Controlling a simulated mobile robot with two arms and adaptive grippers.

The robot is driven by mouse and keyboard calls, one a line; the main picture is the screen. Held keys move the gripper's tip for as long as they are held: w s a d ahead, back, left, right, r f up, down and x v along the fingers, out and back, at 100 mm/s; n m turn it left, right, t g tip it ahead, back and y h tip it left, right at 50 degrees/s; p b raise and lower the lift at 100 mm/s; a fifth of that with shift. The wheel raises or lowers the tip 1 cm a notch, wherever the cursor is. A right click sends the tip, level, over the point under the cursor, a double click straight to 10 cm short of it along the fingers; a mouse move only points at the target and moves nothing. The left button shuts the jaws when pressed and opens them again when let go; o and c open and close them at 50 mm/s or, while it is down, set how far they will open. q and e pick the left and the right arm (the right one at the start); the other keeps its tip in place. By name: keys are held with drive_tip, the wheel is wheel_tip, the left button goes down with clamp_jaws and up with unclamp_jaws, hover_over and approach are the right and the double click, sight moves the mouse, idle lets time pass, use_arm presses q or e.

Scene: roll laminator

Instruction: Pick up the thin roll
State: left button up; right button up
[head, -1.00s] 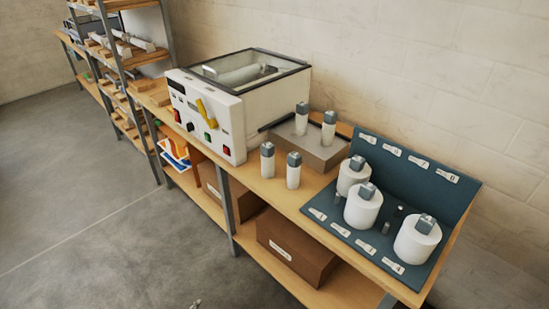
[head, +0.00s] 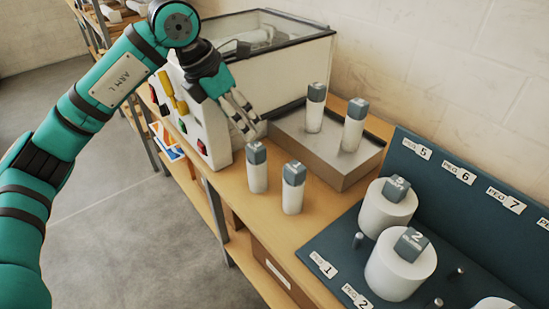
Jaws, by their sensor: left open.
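Several thin white rolls with grey square caps are in the head view. Two stand upright on the wooden bench: a left one (head: 257,172) and a right one (head: 292,194). Two more stand on the grey-topped box behind: a left one (head: 315,113) and a right one (head: 353,132). My left gripper (head: 246,124) is open and empty, with its fingers pointing down and right. In the picture it is just above the left bench roll, between the laminator and the box, and touches no roll that I can see. My right gripper is out of view.
The white laminator (head: 207,127) with a glass lid stands behind my left gripper. The box (head: 333,168) is close to its right. A blue peg board (head: 348,252) at the right holds thick white rolls (head: 400,269) and short bare pegs.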

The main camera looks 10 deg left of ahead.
sight(254, 147)
use_arm(q)
drive_tip(key=shift+y, duration=0.3)
drive_tip(key=x, duration=0.2)
drive_tip(key=p+x, duration=0.1)
drive_tip(key=x, duration=0.2)
drive_tip(key=p+x, duration=0.1)
drive_tip(key=x, duration=0.1)
drive_tip(key=shift+a+f, duration=0.2)
drive_tip(key=shift+f, duration=0.15)
drive_tip(key=p+x, duration=0.1)
drive_tip(key=x, duration=0.2)
drive_tip(key=shift+w+d+f, duration=0.1)
drive_tip(key=shift+w+f, duration=0.2)
drive_tip(key=shift+f, duration=0.25)
drive_tip(key=p+x, duration=0.2)
drive_tip(key=x, duration=0.1)
drive_tip(key=shift+w+f, duration=0.25)
drive_tip(key=shift+f, duration=0.1)
drive_tip(key=shift+w+d+f, duration=0.15)
drive_tip(key=shift+f, duration=0.2)
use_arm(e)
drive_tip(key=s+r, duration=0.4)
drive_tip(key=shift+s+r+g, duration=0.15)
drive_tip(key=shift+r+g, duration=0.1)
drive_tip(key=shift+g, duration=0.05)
use_arm(q)
drive_tip(key=shift+c, duration=0.3)
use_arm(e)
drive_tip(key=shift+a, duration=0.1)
